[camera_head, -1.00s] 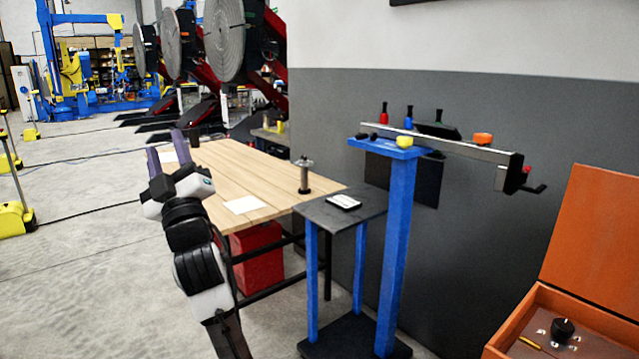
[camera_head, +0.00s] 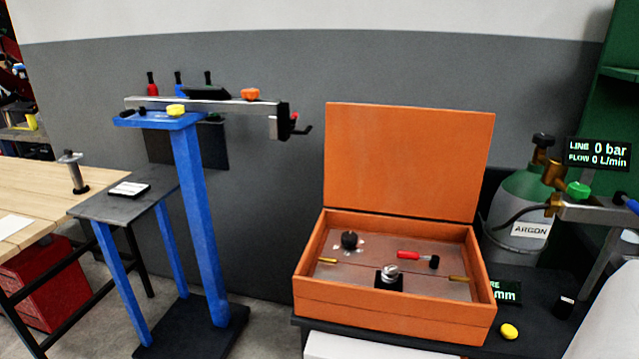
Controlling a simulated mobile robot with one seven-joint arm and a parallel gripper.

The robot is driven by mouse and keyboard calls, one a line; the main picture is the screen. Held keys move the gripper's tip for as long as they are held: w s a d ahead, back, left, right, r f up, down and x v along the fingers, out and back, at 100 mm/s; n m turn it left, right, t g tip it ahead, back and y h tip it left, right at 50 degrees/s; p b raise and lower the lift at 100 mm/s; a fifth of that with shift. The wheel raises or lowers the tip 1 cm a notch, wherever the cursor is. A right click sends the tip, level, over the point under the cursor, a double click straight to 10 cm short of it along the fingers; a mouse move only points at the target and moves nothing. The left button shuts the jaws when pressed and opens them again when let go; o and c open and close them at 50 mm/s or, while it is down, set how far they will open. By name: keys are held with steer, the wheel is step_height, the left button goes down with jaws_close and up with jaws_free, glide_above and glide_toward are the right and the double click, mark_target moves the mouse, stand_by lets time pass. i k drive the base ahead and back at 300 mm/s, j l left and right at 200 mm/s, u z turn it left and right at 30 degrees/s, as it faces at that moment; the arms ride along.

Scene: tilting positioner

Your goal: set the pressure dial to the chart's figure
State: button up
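A black knob (camera_head: 349,240) with white marks around it sits inside the open orange box (camera_head: 395,312). The marks are too small to read, and I cannot tell whether this is the pressure dial. A display (camera_head: 598,154) at the right reads LINE 0 bar and FLOW 0 L/min. Below it, a green knob (camera_head: 578,189) sits by the brass fittings of the gas bottle labelled ARGON (camera_head: 518,205). No readable chart shows; a blank-looking white sheet (camera_head: 14,225) lies on the wooden table. My gripper is out of view.
The box also holds a red-handled item (camera_head: 409,255) and a metal knob (camera_head: 390,272). A yellow button (camera_head: 509,331) is on the dark bench, and a partly hidden display (camera_head: 508,293) ends in mm. A blue stand (camera_head: 203,220) with a horizontal bar stands left of the box.

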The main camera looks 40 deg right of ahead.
mark_target(349, 238)
steer(key=z, duration=1.6)
